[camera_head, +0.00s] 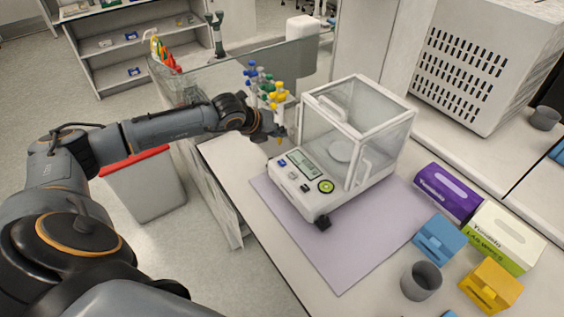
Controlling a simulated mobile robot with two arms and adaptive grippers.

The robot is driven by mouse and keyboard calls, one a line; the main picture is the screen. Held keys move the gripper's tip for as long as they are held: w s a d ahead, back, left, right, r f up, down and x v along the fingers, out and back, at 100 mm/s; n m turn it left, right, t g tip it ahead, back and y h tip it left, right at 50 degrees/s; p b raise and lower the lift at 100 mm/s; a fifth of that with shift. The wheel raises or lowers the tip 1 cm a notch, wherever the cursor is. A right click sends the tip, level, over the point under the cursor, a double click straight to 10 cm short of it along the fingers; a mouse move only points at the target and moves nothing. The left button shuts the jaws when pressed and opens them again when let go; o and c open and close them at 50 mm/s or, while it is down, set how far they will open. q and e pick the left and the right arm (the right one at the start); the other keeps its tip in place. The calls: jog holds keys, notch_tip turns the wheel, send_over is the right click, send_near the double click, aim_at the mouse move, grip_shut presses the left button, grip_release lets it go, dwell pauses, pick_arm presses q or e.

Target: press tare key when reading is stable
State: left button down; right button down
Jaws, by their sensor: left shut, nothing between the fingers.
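The balance (308,201) is a white instrument with a glass draft shield and a round pan (342,151) inside, which looks empty. Its front panel has a grey display (304,162) whose digits are too small to read. A blue key (282,163) lies left of the display, and a round green-ringed key (326,186) lies right of it. Key labels are unreadable, so I cannot tell which is tare. My left gripper (280,134) is shut and empty, above and behind the panel's left end, apart from the keys. My right gripper is out of view.
The balance stands on a lilac mat (340,270). Colourful-capped tubes (268,85) stand close behind my left gripper. A purple box (447,193), a blue box (439,238), a yellow box (490,286) and a grey cup (421,281) stand at right.

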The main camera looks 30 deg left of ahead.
aim_at(280, 164)
pick_arm(q)
jog(key=shift+f, duration=0.15)
notch_tip(280, 164, down, 8)
jog(key=b, duration=0.5)
jog(key=shift+f+b, duration=0.3)
dwell(1.1)
jog(key=shift+f+b, duration=0.4)
jog(key=shift+b, duration=0.3)
jog(key=shift+d+f+b, duration=0.1)
jog(key=shift+f+b, duration=0.35)
jog(key=shift+b, duration=0.2)
dwell(0.5)
jog(key=shift+r, duration=0.85)
